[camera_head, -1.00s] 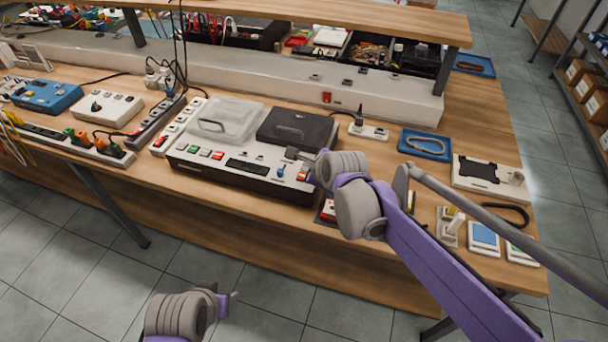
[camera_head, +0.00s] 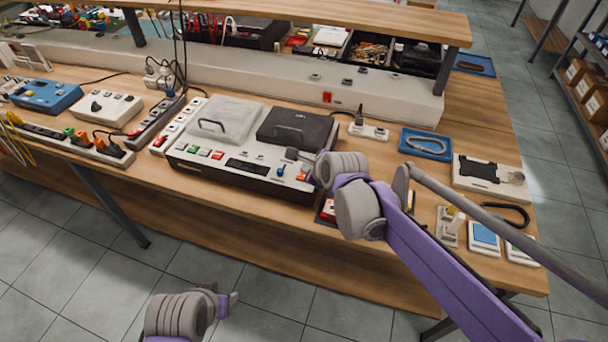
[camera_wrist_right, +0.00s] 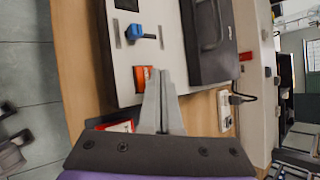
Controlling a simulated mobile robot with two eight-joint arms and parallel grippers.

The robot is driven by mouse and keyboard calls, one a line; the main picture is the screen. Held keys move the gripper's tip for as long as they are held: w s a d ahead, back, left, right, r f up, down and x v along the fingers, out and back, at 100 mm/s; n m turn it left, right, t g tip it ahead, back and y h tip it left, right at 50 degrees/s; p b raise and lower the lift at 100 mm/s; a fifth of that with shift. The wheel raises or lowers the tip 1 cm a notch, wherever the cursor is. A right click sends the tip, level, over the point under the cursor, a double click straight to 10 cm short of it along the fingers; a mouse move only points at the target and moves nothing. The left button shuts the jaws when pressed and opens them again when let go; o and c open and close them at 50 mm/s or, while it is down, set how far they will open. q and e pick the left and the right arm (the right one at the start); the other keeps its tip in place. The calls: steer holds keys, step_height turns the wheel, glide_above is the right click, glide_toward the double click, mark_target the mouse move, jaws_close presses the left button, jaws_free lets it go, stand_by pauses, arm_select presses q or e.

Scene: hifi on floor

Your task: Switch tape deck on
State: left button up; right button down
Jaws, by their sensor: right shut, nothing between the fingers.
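The tape deck (camera_head: 215,168) is a white unit with dark sides, a clear lid on the left and a dark lid on the right, on the bench. Its front strip has green, white and red buttons and a blue lever (camera_head: 281,171); the lever also shows in the right wrist view (camera_wrist_right: 136,32). An orange-red switch (camera_wrist_right: 141,80) sits near the deck's right front corner. My right gripper (camera_wrist_right: 161,74) is shut and empty, its tips right beside the switch and partly covering it; contact is unclear. My left gripper (camera_head: 231,298) is low, in front of the bench, away from the deck.
A power strip (camera_head: 170,122) stands left of the deck, with a white box (camera_head: 105,108) beyond it. A blue tray (camera_head: 424,144) and small panels lie on the right. A raised white ledge and shelf run behind. Open floor lies in front.

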steer(key=shift+f, duration=0.35)
steer(key=shift+f+b, duration=0.35)
steer(key=shift+f, duration=0.05)
stand_by(0.5)
steer(key=shift+r+p, duration=0.75)
steer(key=shift+r, duration=0.15)
step_height(320, 180, up, 6)
steer(key=p, duration=0.4)
